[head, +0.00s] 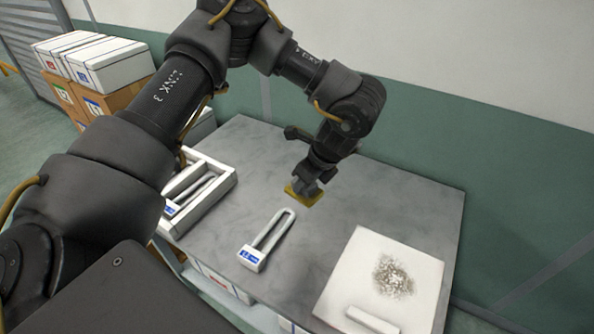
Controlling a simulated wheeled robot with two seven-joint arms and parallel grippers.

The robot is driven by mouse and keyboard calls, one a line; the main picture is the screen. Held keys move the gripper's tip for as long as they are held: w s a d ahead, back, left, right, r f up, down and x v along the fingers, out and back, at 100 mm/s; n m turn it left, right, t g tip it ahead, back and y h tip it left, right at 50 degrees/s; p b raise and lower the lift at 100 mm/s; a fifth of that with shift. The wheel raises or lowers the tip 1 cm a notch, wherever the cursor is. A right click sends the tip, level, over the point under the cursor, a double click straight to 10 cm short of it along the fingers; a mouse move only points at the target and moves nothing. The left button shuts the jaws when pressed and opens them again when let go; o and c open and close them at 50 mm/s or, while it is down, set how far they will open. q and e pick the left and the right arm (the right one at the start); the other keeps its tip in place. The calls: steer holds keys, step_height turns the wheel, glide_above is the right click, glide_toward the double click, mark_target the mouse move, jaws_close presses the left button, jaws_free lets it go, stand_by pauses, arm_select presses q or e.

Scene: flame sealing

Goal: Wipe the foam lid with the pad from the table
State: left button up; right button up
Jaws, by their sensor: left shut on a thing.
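The foam lid (340,273) is a white square slab lying at the right front of the grey table. A grey-brown speckled dirty patch (397,277) marks its upper right area, and a small white bar (371,320) is on its near part. The pad (303,197) is yellow and is at the table surface near the middle back. My left gripper (309,188) points down and is shut on the pad, to the upper left of the lid. The fingers hide part of the pad. My right gripper is not in view.
A white U-shaped lock-like piece with a blue label (252,257) lies on the table (225,215) between tray and lid. A white tray (229,184) with similar pieces stands at the left edge. Boxes (110,65) are stacked beyond. The table between pad and lid is clear.

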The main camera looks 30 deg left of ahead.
arm_select(q)
steer(key=s+d+n+g, duration=0.1)
steer(key=n, duration=0.2)
steer(key=s+d+r+n+g+h, duration=0.1)
steer(key=n, duration=0.2)
steer(key=s+d+r+n+g, duration=0.1)
steer(key=n, duration=0.3)
steer(key=shift+s+d+r+g, duration=0.2)
steer(key=shift+d+r+g, duration=0.05)
steer(key=shift+g, duration=0.05)
steer(key=s+r+n+h, duration=0.1)
steer(key=n, duration=0.2)
steer(key=s+d+r+n+g+h, duration=0.1)
steer(key=n, duration=0.2)
steer(key=s+d+r+n+h, duration=0.1)
steer(key=n, duration=0.2)
steer(key=shift+s+r+n+g+h, duration=0.15)
steer(key=shift+s+n+g+h, duration=0.1)
steer(key=shift+n+g+h, duration=0.05)
